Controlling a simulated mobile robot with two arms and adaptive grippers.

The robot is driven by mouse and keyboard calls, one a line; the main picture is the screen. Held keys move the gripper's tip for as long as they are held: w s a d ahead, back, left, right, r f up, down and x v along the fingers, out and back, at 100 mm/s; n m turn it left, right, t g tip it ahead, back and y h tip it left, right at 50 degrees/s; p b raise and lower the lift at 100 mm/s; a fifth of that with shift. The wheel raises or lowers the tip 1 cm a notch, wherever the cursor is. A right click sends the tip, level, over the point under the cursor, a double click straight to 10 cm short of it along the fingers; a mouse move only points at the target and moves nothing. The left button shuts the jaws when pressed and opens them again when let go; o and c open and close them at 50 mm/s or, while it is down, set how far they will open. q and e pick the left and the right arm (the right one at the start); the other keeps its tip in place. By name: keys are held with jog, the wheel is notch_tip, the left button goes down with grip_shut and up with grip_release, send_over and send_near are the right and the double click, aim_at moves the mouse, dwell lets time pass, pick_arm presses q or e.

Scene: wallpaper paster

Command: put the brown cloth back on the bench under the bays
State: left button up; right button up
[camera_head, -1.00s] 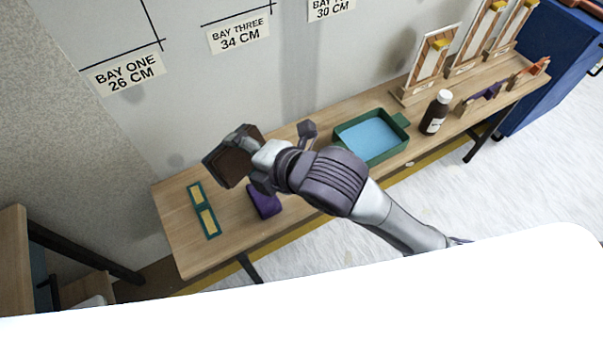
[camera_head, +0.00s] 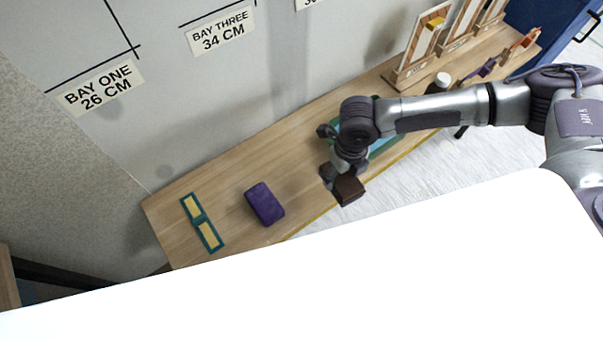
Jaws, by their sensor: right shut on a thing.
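The brown cloth (camera_head: 349,190) is a dark brown folded block in my right gripper (camera_head: 338,176). The gripper is shut on it and holds it near the bench's front edge, in front of the green tray. The wooden bench (camera_head: 290,150) runs under the bay labels along the wall. Whether the cloth touches the bench cannot be told. My left gripper is not in view.
A purple folded cloth (camera_head: 265,204) and a teal frame with yellow panels (camera_head: 202,222) lie on the bench's left part. My arm partly hides the green tray (camera_head: 385,146) and dark bottle (camera_head: 438,84). Wooden stands (camera_head: 420,55) are farther right. Bare bench lies between purple cloth and tray.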

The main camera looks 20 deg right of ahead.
jog(key=shift+d+r, duration=0.15)
jog(key=shift+d, duration=0.95)
jog(key=w+a+f, duration=0.2)
jog(key=a, duration=0.1)
jog(key=w+a+f, duration=0.2)
jog(key=w, duration=0.1)
jog(key=w+a+f, duration=0.2)
jog(key=a+f, duration=0.1)
jog(key=shift+w+a+b, duration=0.35)
jog(key=shift+b, duration=0.05)
jog(key=shift+f, duration=1.8)
jog(key=o, duration=1.2)
jog(key=shift+c, duration=0.2)
jog(key=shift+f, duration=0.15)
notch_tip(320, 180, up, 14)
